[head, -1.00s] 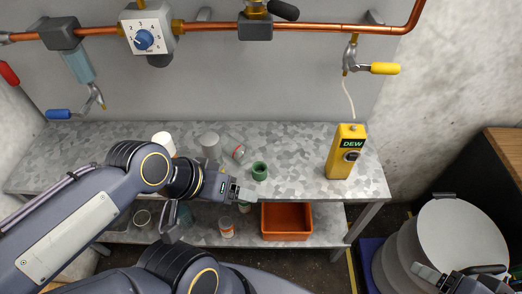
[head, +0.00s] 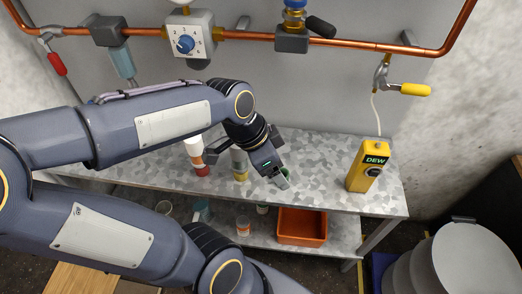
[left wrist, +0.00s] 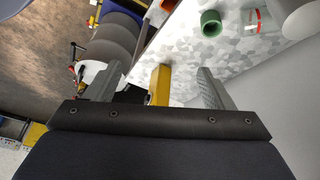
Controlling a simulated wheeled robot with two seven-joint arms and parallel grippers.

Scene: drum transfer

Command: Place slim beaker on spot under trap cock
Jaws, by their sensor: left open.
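My left gripper (head: 277,176) is over the bench, and its open fingers (left wrist: 160,85) show in the left wrist view with nothing held between them. A clear beaker with a red mark (left wrist: 256,20) stands on the bench in the left wrist view, beyond the fingers. It is probably the slim beaker; in the head view my arm and wrist hide much of that area. A cock with a yellow handle (head: 405,88) hangs from the copper pipe at right. A teal trap-like cylinder (head: 123,61) hangs at left, its lower end hidden by my arm. My right gripper is out of view.
A yellow DEW meter (head: 367,166) stands on the bench's right end (head: 330,165). An orange bin (head: 302,226) is on the lower shelf. A large grey drum (head: 470,258) stands right.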

